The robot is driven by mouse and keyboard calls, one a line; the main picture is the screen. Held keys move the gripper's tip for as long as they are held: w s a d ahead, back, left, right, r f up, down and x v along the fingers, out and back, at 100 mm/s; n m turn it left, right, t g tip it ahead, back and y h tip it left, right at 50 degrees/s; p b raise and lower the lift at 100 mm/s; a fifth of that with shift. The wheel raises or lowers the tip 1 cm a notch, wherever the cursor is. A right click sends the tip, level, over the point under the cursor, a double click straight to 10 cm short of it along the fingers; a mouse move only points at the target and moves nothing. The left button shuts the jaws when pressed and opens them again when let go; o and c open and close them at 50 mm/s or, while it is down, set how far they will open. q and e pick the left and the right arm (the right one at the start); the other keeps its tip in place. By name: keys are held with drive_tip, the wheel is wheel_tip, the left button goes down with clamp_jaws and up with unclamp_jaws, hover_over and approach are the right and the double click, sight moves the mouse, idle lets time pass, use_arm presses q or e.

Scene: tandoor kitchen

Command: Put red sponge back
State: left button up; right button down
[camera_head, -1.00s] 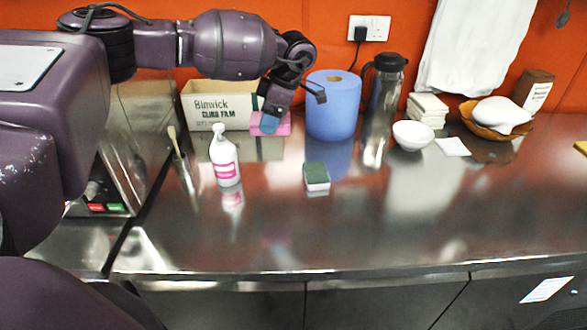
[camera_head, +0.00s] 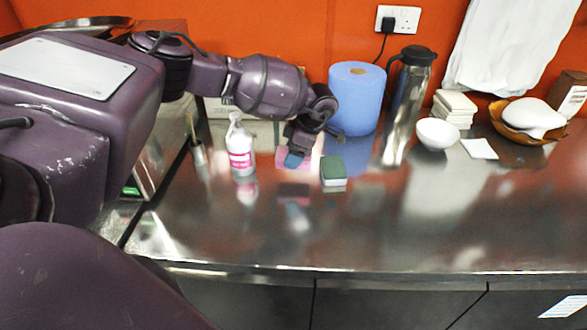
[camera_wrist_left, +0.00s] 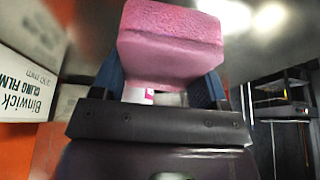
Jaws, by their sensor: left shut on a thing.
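The red sponge, which looks pink (camera_head: 281,156), is held in my left gripper (camera_head: 297,161) between the white pump bottle (camera_head: 241,148) and a green-topped sponge (camera_head: 333,170). Its reflection lies below it with a gap, so it appears raised off the steel counter. In the left wrist view the pink sponge (camera_wrist_left: 170,42) sits between the blue fingers of my left gripper (camera_wrist_left: 160,76), which are shut on it. The arm hides part of the sponge in the head view. My right gripper is not in view.
Behind the arm stands the cling film box (camera_head: 262,133), with a blue paper roll (camera_head: 357,100) and a steel flask (camera_head: 408,105) to its right. A white bowl (camera_head: 437,134) stands further right. The counter's front (camera_head: 350,235) is clear.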

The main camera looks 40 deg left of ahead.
sight(293, 177)
use_arm(q)
drive_tip(key=shift+f, duration=0.85)
wheel_tip(293, 177, down, 4)
drive_tip(key=shift+r, duration=0.1)
drive_tip(key=o, duration=0.8)
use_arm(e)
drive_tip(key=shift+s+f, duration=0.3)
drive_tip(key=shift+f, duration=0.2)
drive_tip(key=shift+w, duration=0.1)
use_arm(q)
drive_tip(key=shift+w+d+r, duration=0.1)
drive_tip(key=shift+r, duration=0.25)
drive_tip(key=v, duration=1)
drive_tip(key=shift+r, duration=0.3)
drive_tip(key=shift+w+d+r, duration=0.15)
drive_tip(key=shift+d+r, duration=0.05)
drive_tip(key=shift+r, duration=0.15)
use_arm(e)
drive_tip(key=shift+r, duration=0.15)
